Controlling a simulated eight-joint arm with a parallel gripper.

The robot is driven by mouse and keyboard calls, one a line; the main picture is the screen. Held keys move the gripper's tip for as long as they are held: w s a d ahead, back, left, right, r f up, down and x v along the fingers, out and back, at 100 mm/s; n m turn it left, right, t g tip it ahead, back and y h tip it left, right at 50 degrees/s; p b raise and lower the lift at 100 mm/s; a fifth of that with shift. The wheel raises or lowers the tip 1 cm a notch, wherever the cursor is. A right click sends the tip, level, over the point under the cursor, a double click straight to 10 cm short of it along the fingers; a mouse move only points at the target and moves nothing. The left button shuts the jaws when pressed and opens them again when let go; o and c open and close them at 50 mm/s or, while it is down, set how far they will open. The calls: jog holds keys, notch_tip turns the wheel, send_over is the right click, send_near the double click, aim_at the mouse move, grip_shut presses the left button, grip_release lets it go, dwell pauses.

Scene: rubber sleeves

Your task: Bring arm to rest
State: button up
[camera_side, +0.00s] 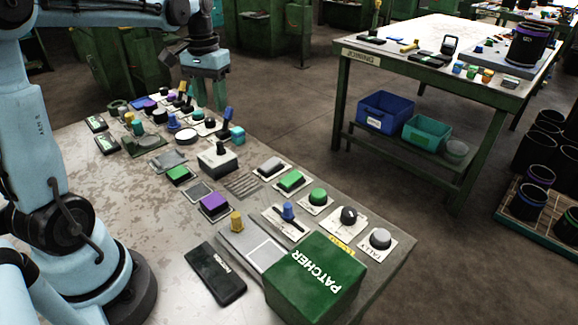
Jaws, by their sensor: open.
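My gripper (208,100) hangs over the far part of the worn grey control table (130,210). Its two teal fingers point down and stand apart, with nothing seen between them. They overlap the far group of knobs and levers in the picture; I cannot tell how high above the table they are. My light blue arm rises at the left edge and reaches across the top to the gripper.
The table holds several buttons and levers, a purple button (214,203), a black box (214,274) and a green PATCHER box (314,279). Behind right stands a joining bench (400,62) with a dark sleeve (527,46). More black sleeves stand at far right. Floor between is clear.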

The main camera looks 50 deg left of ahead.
jog(key=s+d+f+m+t, duration=0.1)
jog(key=s+d+m+t, duration=0.1)
jog(key=d, duration=0.7)
jog(key=s+d+f+m+t, duration=0.1)
jog(key=s+d+t, duration=0.3)
jog(key=d, duration=0.4)
jog(key=shift+s+d+f+m+t, duration=0.2)
jog(key=shift+d+f+m+t, duration=0.2)
jog(key=shift+m+t, duration=0.3)
